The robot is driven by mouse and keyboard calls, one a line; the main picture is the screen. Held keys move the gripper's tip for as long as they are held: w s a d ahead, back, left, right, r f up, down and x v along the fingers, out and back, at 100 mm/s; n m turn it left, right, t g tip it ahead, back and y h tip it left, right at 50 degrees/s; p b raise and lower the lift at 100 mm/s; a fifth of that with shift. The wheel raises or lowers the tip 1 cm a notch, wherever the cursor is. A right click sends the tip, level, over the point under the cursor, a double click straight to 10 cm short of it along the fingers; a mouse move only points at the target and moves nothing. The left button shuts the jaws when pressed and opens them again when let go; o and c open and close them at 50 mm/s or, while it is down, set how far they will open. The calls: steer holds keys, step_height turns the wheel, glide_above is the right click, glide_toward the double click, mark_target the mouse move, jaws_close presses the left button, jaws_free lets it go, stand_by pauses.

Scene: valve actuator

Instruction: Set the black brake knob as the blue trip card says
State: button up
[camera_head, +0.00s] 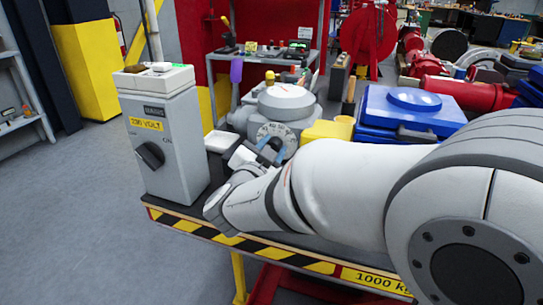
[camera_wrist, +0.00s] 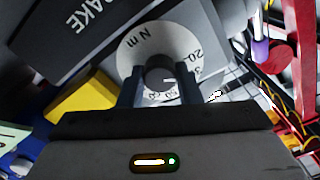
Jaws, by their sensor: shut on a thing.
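The black brake knob (camera_wrist: 160,74) sits at the centre of a pale round dial (camera_wrist: 186,45) in the wrist view. The dial reads "N m" with numbers around its edge, several of them partly hidden. A grey plate (camera_wrist: 70,45) beside it carries lettering ending in "AKE". My gripper (camera_wrist: 160,92) is shut on the knob, one finger on each side. In the head view my gripper (camera_head: 270,151) is at the front dial of the grey actuator (camera_head: 287,101) and hides the knob. I cannot make out the blue trip card.
A grey mains box (camera_head: 166,135) with a black rotary switch (camera_head: 150,156) stands left of my gripper on the cart. A white tray (camera_head: 221,141) lies between it and the actuator. A blue case (camera_head: 380,112) and a yellow block (camera_head: 325,132) stand to the right, close to my arm.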

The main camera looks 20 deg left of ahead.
steer(key=shift+f+m+b, duration=0.2)
steer(key=shift+m+b, duration=7.05)
steer(key=shift+m, duration=0.15)
steer(key=shift+r, duration=0.1)
steer(key=o, duration=1)
steer(key=s, duration=0.2)
steer(key=s+p, duration=0.1)
steer(key=s, duration=0.4)
steer(key=shift+s+a+p, duration=0.25)
steer(key=shift+s+p, duration=0.15)
